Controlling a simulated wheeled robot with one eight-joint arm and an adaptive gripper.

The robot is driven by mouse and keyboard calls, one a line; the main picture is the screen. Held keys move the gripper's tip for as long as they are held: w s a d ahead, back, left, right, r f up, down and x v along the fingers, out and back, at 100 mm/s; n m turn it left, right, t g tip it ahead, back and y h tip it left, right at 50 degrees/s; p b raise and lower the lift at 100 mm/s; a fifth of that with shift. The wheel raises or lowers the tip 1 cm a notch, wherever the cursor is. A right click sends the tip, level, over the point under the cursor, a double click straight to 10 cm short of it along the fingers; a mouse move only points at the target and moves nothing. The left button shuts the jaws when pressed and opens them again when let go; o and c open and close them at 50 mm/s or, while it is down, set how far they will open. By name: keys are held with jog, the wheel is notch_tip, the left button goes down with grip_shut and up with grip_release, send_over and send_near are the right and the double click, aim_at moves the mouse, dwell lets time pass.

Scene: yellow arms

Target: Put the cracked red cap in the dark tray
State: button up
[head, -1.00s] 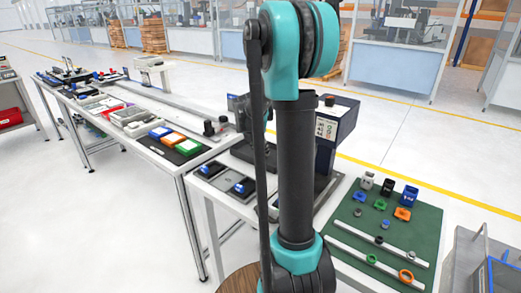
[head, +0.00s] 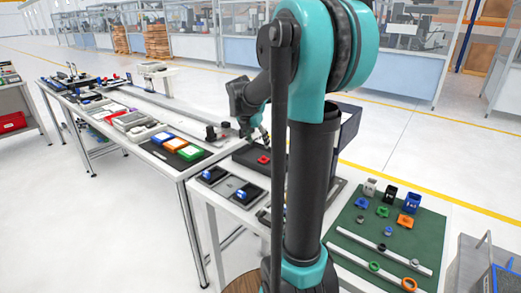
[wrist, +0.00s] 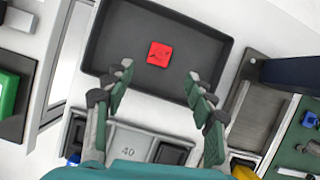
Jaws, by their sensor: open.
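The red cap (wrist: 158,54) lies in the dark tray (wrist: 205,35) in the wrist view, near the middle of its floor. Faint dark marks show on its face. In the head view the red cap (head: 263,159) also shows inside the dark tray (head: 246,153), left of my arm's column. My gripper (wrist: 158,80) is open and empty, with its two fingers apart on the near side of the cap and not touching it. In the head view my gripper (head: 259,138) hangs over the tray, partly hidden by the column.
A grey fixture marked 40 (wrist: 128,150) stands just below the tray in the wrist view. A green mat (head: 350,222) with coloured parts lies at the right in the head view. A long table (head: 120,117) with several trays runs to the left.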

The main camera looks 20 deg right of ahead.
jog(key=shift+v, duration=1.5)
